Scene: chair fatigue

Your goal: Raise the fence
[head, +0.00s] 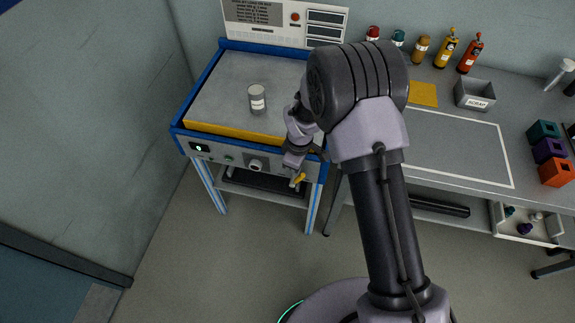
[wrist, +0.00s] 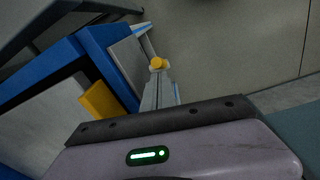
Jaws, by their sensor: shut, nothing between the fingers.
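A low yellow bar (head: 232,132), which looks like the fence, runs along the front edge of the blue-framed test bench (head: 197,100). My arm hides its right end in the head view. A yellow piece of the bench front (wrist: 100,101) shows at the left of the wrist view. My gripper (head: 298,178) points down in front of the bench's right front corner, near the control panel. In the wrist view my gripper (wrist: 158,64) shows yellow tips together, with nothing held. It appears apart from the yellow bar.
A grey can (head: 257,99) stands on the bench top. The front panel has a green-lit switch (head: 199,148) and a round knob (head: 255,165). Bottles, a grey bin (head: 474,95) and coloured blocks (head: 550,150) occupy the right table. The floor left of the bench is clear.

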